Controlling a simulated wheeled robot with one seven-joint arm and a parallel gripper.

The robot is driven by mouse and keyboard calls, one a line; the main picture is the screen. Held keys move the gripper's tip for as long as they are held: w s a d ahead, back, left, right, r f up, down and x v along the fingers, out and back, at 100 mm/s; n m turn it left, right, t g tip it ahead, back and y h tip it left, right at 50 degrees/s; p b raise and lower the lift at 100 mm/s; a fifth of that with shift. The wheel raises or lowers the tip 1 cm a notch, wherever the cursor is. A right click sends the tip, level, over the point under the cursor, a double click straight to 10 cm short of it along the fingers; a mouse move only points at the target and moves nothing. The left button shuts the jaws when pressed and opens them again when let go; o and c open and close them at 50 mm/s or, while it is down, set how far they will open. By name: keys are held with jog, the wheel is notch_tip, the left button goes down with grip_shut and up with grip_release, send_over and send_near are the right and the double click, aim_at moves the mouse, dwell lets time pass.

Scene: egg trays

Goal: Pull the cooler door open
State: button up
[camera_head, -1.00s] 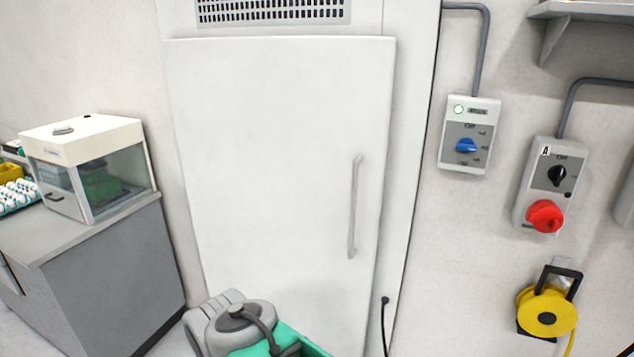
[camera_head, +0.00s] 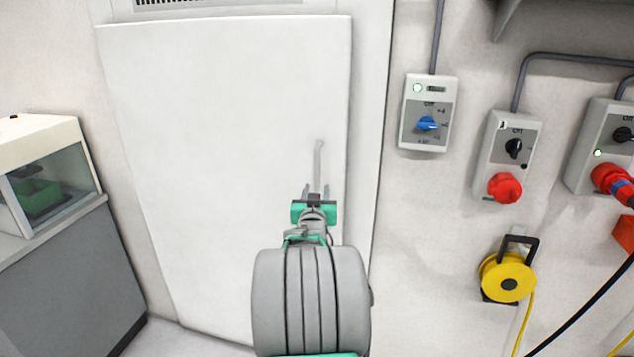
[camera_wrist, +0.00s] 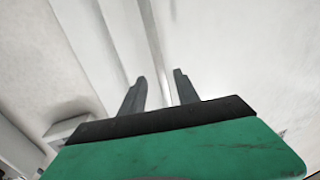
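The white cooler door (camera_head: 215,120) stands shut in its frame in the head view. Its upright bar handle (camera_head: 319,157) is near the door's right edge, and only its upper part shows above my gripper. My gripper (camera_head: 316,189) is at the handle's lower half, its two fingers apart on either side of the bar. In the wrist view, my gripper (camera_wrist: 160,86) is open, and a pale bar that looks like the handle (camera_wrist: 153,40) runs up between and beyond the fingers. I cannot tell whether either finger touches it.
A grey cabinet (camera_head: 70,285) with a glass-sided box (camera_head: 50,180) stands to the left.

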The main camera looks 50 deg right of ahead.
aim_at(317, 183)
jog(key=p+x, duration=0.1)
jog(key=x, duration=0.5)
jog(key=shift+w, duration=0.1)
jog(key=shift+c, duration=0.4)
grip_shut()
dwell(0.8)
